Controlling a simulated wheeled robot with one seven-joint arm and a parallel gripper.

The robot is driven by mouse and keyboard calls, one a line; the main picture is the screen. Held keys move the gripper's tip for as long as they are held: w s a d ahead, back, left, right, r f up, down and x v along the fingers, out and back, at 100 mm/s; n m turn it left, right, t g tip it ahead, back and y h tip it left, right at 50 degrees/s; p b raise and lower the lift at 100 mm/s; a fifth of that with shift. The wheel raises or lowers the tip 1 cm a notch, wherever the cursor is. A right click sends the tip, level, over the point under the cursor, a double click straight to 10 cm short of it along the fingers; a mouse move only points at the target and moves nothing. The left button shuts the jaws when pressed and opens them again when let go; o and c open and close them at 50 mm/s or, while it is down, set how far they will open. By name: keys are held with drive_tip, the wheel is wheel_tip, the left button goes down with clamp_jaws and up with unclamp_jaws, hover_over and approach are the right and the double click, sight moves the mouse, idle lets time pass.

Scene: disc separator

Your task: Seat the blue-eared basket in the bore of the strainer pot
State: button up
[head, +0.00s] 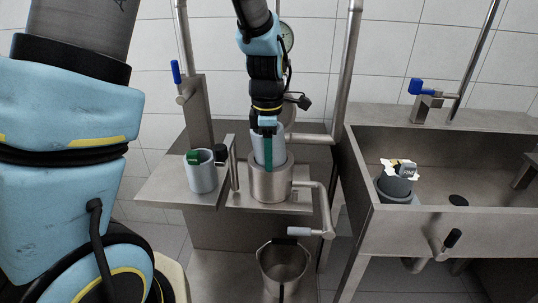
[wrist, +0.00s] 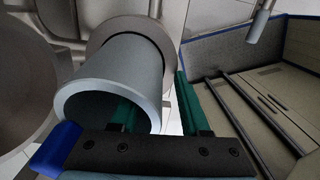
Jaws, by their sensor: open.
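The light blue-grey basket (head: 258,146) stands upright with its lower end inside the steel strainer pot (head: 270,187); its upper part rises above the pot's rim. How deep it sits is hidden. In the wrist view the basket (wrist: 115,85) shows its round open mouth. A blue block (wrist: 55,148), apparently its ear, shows at lower left; its join is hidden behind my gripper's dark bar. My gripper (head: 268,150) is open at the basket, its green fingers pointing down. In the wrist view my gripper (wrist: 165,110) has one finger overlapping the basket's mouth and one outside.
A green-eared cup (head: 201,176) stands on the left shelf. A grey pot (head: 395,190) with a white-edged item on it stands in the sink (head: 470,165) at right. A steel bucket (head: 283,268) is below. Pipes and a valve handle (head: 299,231) flank the strainer pot.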

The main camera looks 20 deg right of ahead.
wheel_tip(320, 180, up, 11)
drive_tip(key=shift+w+a+f+b, duration=0.1)
drive_tip(key=shift+b, duration=0.55)
